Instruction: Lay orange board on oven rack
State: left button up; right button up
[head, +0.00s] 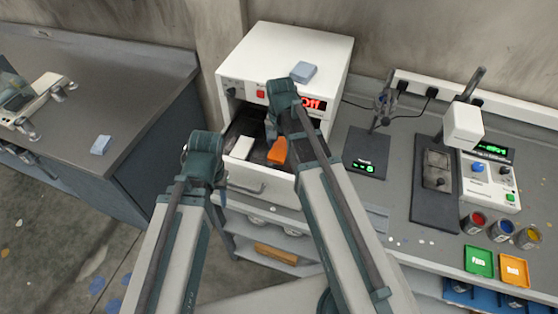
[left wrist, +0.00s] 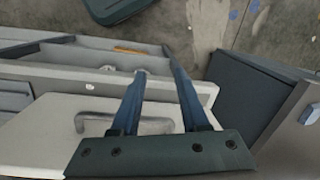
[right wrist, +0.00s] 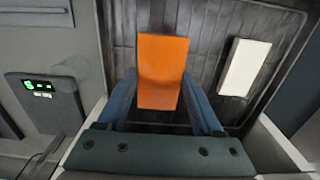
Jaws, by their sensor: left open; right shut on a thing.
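The orange board (head: 277,151) is between the fingers of my right gripper (right wrist: 160,82), which is shut on it. In the right wrist view the orange board (right wrist: 163,60) is over the dark ribbed oven rack (right wrist: 207,40); I cannot tell whether it touches. My left gripper (left wrist: 156,75) is open and empty by the door handle (left wrist: 125,124).
A blue-grey block (head: 303,71) lies on the oven top, another (head: 101,145) on the left bench (head: 90,100). Paint cups (head: 502,230), green and orange trays (head: 479,261) and instruments stand on the right bench. A shelf below the oven holds a brown board (head: 275,254).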

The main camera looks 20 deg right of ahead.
aim_at(280, 155)
jog(key=shift+f+b, duration=1.9)
jog(key=shift+f, duration=0.5)
jog(key=shift+f, duration=0.15)
jog(key=o, duration=1.4)
jog(key=shift+c, duration=0.2)
notch_tip(280, 155, up, 12)
jog(key=p, duration=1.2)
